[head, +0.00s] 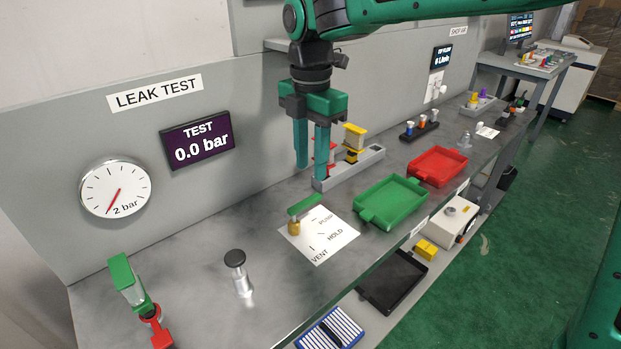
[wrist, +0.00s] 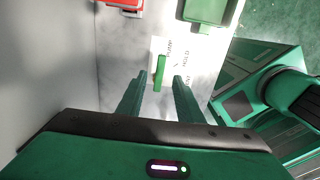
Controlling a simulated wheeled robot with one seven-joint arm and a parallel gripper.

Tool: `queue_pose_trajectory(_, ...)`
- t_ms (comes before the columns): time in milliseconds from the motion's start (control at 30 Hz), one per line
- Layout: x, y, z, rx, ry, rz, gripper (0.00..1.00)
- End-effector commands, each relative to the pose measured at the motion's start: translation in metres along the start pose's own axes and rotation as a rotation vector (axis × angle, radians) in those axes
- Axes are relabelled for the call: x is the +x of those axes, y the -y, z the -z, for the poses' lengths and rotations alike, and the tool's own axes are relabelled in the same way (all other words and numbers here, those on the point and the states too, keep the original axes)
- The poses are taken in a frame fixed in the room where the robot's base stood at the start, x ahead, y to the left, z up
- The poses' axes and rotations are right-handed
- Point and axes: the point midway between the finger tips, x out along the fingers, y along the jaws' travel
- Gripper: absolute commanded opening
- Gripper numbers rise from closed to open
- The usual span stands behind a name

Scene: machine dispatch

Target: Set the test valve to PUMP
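The test valve is a brass body (head: 294,227) with a green lever (head: 305,206), on a white card (head: 322,246) marked PUMP, HOLD and VENT. My gripper (head: 311,172) points down above the valve, open and empty, apart from the lever. In the wrist view the green lever (wrist: 160,70) shows in line with the gap between my fingertips (wrist: 161,76). The test display (head: 198,140) reads TEST 0.0 bar.
A gauge (head: 115,188) is on the back panel. A grey holder (head: 350,170) with yellow and red parts stands behind my fingers. A green tray (head: 391,202) and a red tray (head: 437,167) lie to the right. A silver black-topped plunger (head: 239,275) stands in front left.

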Motion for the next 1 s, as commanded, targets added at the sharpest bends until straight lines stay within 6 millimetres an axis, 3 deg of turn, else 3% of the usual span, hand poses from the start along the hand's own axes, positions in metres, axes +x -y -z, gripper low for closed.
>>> queue_pose_trajectory(233,-0.028,0.000,0.000,-0.001,0.000,-0.001,0.33)
queue_pose_trajectory(700,-0.032,0.003,-0.006,0.025,0.002,0.001,0.33)
queue_pose_trajectory(867,-0.029,0.034,-0.043,0.241,0.021,0.003,0.33)
queue_pose_trajectory(1000,-0.019,0.097,-0.102,0.645,0.047,0.003,0.33)
